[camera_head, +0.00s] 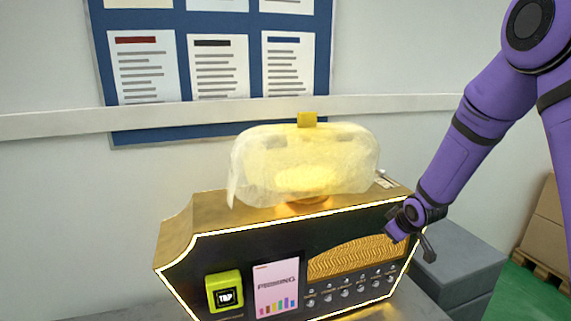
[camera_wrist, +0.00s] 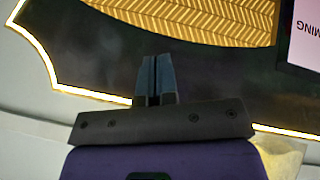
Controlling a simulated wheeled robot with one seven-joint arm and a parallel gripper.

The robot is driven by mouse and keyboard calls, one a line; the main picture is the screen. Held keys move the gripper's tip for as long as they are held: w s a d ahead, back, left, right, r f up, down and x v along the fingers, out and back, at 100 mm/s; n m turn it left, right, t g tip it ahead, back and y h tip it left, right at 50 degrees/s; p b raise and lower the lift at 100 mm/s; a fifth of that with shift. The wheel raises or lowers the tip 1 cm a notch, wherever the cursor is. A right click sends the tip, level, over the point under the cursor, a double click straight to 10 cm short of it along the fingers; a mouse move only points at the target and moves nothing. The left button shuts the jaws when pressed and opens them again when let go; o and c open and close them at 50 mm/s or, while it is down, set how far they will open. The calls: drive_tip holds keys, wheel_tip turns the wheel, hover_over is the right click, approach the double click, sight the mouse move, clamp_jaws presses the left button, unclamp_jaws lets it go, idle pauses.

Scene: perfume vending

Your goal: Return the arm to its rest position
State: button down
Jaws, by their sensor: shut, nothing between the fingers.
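My purple arm (camera_head: 470,130) reaches down from the upper right in the head view. My gripper (camera_head: 428,250) is at the right end of the perfume machine (camera_head: 235,250), in front of its dark face; whether it touches cannot be told. In the wrist view my gripper (camera_wrist: 155,62) has its two fingers together with nothing between them. Behind the fingers are the machine's dark front (camera_wrist: 100,55), its glowing edge strip and the gold patterned panel (camera_wrist: 200,15).
A translucent wrapped cover (camera_head: 305,165) with a yellow tab sits on the machine. A yellow-green card reader (camera_head: 224,292) and a pink sign (camera_head: 279,288) are on its front. Grey blocks (camera_head: 465,265) and cardboard boxes (camera_head: 545,235) stand at right. A notice board (camera_head: 220,110) hangs behind.

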drive_tip(key=s+d+r+m+h, duration=0.1)
drive_tip(key=s+r+m, duration=0.1)
drive_tip(key=s+r, duration=0.65)
drive_tip(key=s+d+r+m+h, duration=0.1)
drive_tip(key=s+r+m, duration=0.1)
drive_tip(key=s+r, duration=0.65)
drive_tip(key=s+r+m, duration=0.1)
drive_tip(key=s+r, duration=0.2)
drive_tip(key=s, duration=0.3)
drive_tip(key=s+a+r+m+g, duration=0.1)
drive_tip(key=s+r, duration=0.2)
drive_tip(key=s, duration=0.4)
drive_tip(key=s+a+r+m+g+y, duration=0.1)
drive_tip(key=s+r, duration=0.2)
drive_tip(key=s, duration=0.4)
drive_tip(key=shift+s, duration=0.25)
drive_tip(key=shift+w+a+r, duration=0.1)
idle(0.7)
